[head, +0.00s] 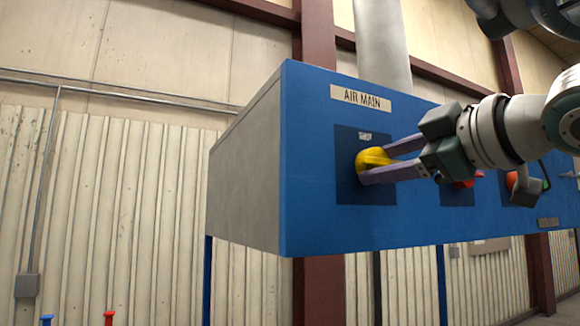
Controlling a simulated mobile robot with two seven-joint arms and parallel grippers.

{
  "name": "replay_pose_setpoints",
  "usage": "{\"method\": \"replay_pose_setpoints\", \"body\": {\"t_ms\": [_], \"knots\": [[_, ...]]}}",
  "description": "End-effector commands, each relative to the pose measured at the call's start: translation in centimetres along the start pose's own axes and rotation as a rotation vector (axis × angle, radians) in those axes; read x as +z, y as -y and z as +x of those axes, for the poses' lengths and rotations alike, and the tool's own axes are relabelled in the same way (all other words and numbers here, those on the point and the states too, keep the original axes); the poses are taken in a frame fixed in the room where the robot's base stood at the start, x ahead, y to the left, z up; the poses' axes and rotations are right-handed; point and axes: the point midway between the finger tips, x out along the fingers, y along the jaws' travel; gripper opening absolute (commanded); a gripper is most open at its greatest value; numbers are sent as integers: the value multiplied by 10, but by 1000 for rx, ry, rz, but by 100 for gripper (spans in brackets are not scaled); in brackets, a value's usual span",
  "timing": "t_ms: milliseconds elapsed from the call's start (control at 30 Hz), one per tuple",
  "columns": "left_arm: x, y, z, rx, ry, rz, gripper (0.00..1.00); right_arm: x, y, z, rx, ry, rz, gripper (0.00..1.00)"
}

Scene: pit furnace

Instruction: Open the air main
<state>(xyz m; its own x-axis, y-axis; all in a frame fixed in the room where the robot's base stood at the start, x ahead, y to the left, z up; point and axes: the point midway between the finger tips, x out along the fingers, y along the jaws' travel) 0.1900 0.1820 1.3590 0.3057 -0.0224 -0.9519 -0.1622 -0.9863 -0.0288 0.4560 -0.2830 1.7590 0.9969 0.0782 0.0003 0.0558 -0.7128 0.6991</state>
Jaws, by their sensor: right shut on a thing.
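The AIR MAIN label (361,98) is on the left end of a blue panel front (310,190). Below it, a yellow knob (371,157) sits on a dark blue square plate (350,186). My right gripper (375,166) comes in from the right, with one finger above and one below the knob. It is shut on the yellow knob, and its fingers hide part of it. The small label above the knob is too small to read surely. My left gripper is not in view.
Further right on the panel are a red control (468,182), partly hidden by my gripper, and another red one (512,181). A grey pipe (381,45) rises behind the box. Blue (46,320) and red (108,318) posts show at the lower left.

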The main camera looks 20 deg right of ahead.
Motion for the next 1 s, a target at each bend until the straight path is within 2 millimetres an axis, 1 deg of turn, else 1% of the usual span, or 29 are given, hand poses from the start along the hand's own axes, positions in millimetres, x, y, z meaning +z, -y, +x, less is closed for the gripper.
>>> {"method": "replay_pose_setpoints", "body": {"t_ms": [367, 400, 633, 1000], "knots": [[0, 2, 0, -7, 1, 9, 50, 2, 1, 1, -3, 5, 9, 2], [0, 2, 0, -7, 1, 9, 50, 2, 1, 1, -3, 5, 8, 62], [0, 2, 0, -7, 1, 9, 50, 1, 0, 0, -2, 3, 6, 88], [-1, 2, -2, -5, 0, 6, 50, 0, -1, 2, -1, 0, 4, 88]]}}
